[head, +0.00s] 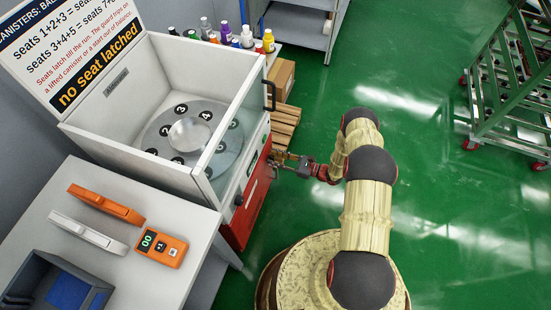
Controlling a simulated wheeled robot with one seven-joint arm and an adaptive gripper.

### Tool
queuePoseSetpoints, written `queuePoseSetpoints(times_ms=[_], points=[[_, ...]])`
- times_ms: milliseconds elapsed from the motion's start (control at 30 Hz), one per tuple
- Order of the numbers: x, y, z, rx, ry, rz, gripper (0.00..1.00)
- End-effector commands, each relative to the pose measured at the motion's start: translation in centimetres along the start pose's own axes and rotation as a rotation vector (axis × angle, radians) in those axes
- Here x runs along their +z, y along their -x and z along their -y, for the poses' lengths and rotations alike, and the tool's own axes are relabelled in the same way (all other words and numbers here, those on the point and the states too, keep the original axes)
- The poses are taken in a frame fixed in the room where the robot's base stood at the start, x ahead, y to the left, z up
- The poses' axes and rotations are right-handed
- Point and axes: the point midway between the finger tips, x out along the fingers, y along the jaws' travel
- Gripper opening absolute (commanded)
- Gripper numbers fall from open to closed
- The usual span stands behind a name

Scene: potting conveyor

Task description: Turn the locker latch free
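The red front of a cabinet or locker (239,220) is under the white machine, seen at a steep angle. No latch on it can be made out clearly. A small dark round knob (239,200) sits on the machine's front, near the red part. My gripper (279,161) is at the right edge of the red front, level with its upper part and pointing left at it. It is small and partly merged with the brownish things behind it. I cannot tell whether it touches the front or whether its fingers are open or shut.
The white machine (110,129) has a clear guard with a black handle (271,95) above my gripper, and a numbered disc inside. A cardboard box (282,76) and wooden pallet (286,118) stand behind. A table (60,200) is at left.

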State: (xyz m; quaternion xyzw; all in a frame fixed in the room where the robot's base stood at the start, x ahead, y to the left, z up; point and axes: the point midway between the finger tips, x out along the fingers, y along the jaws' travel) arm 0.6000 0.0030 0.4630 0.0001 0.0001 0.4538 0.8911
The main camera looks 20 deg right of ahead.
Motion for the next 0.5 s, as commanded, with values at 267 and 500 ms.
queuePoseSetpoints(times_ms=[267,500], points=[[-0.01,0.01,-0.02,0.001,0.0,0.0,0.13],[-0.02,0.0,-0.03,0.001,0.0,0.0,0.0]])
